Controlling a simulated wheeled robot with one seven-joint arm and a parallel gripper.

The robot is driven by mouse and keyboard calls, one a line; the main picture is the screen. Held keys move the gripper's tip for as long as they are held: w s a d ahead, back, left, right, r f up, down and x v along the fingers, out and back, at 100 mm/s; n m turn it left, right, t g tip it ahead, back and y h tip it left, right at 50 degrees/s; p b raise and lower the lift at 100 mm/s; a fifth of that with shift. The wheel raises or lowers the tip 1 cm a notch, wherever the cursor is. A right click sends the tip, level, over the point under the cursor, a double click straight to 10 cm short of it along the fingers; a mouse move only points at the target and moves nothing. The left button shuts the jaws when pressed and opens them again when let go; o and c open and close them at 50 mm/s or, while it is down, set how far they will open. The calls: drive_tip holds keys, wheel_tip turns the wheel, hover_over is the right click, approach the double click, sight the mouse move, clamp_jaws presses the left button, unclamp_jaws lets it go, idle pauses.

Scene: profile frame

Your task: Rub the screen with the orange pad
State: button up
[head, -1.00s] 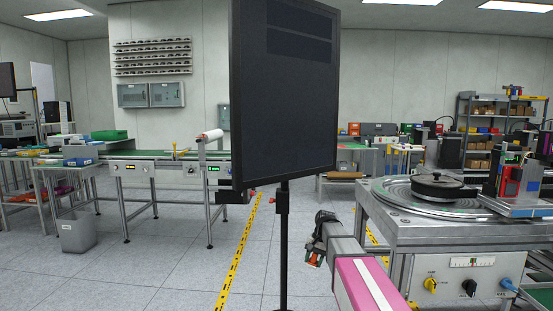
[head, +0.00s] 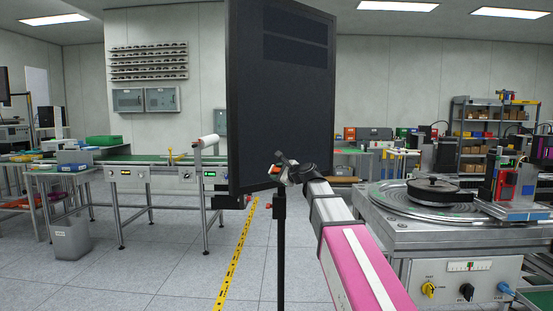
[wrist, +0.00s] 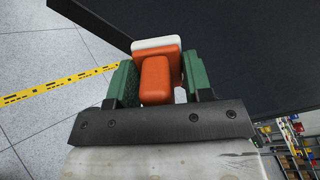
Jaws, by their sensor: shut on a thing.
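The screen (head: 285,110) is a tall dark panel on a thin black stand in the middle of the head view. It fills the upper right of the wrist view (wrist: 240,50). My gripper (head: 283,170) is in front of the screen's lower part in the head view. In the wrist view my gripper (wrist: 155,85) has green fingers shut on the orange pad (wrist: 156,78), which has a white face at its far end. The pad is close to the screen's lower edge; I cannot tell whether it touches.
A metal workbench (head: 450,232) with a round turntable stands to the right of my arm. A conveyor table (head: 150,160) and a grey bin (head: 70,238) stand at the left. Yellow tape (head: 238,255) runs along the open floor.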

drive_tip(key=t, duration=0.2)
approach(262, 153)
drive_tip(key=shift+x, duration=2.55)
drive_tip(key=shift+x, duration=1)
